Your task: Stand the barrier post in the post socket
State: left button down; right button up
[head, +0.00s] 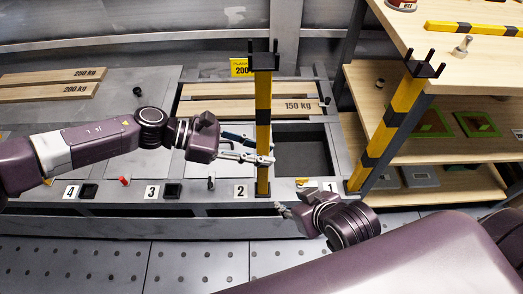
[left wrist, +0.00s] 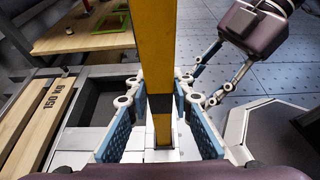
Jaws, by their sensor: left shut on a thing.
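A yellow-and-black barrier post (head: 263,130) with a dark forked top stands upright at the front rail, just right of the number 2 plate (head: 240,191). My left gripper (head: 262,157) is shut around its lower half. In the left wrist view the post (left wrist: 155,50) runs between the blue-padded fingers (left wrist: 160,112). The post's foot meets the rail where a socket would be; I cannot tell whether it is seated in one. My right gripper (head: 290,207) is low, right of the post's foot, its fingers apart and empty; it also shows in the left wrist view (left wrist: 212,82).
A second striped post (head: 390,125) stands at the rack's right end, leaning in the picture. Dark square sockets (head: 172,190) show by numbers 3 and 4. Planks (head: 245,108) lie behind the held post. Shelves (head: 455,150) stand right; another striped post (head: 475,28) lies on top.

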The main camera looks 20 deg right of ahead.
jog(key=shift+w+a+r+t, duration=0.25)
jog(key=shift+w+r, duration=0.1)
jog(key=shift+w, duration=0.2)
jog(key=shift+w+a+r+t, duration=0.1)
jog(key=shift+w+r+t, duration=0.2)
jog(key=shift+w, duration=0.25)
dwell(1.6)
jog(key=shift+w+a+r, duration=0.15)
jog(key=shift+w+r, duration=0.1)
jog(key=shift+w+r+t+b, duration=0.2)
jog(key=shift+w+t+b, duration=0.05)
jog(key=shift+w+b, duration=0.1)
dwell(0.4)
jog(key=shift+w+a+r+t+y, duration=0.25)
jog(key=shift+w+t+y, duration=0.05)
dwell(0.4)
jog(key=shift+w+a+r+t+b, duration=0.15)
jog(key=shift+w+r+t, duration=0.15)
jog(key=shift+w+r, duration=0.2)
jog(key=shift+w+a+r+t+b, duration=0.15)
jog(key=shift+w+r+t, duration=0.15)
jog(key=shift+w+r, duration=0.2)
dwell(1.8)
jog(key=shift+w+a+r, duration=0.15)
jog(key=shift+a, duration=0.05)
dwell(0.6)
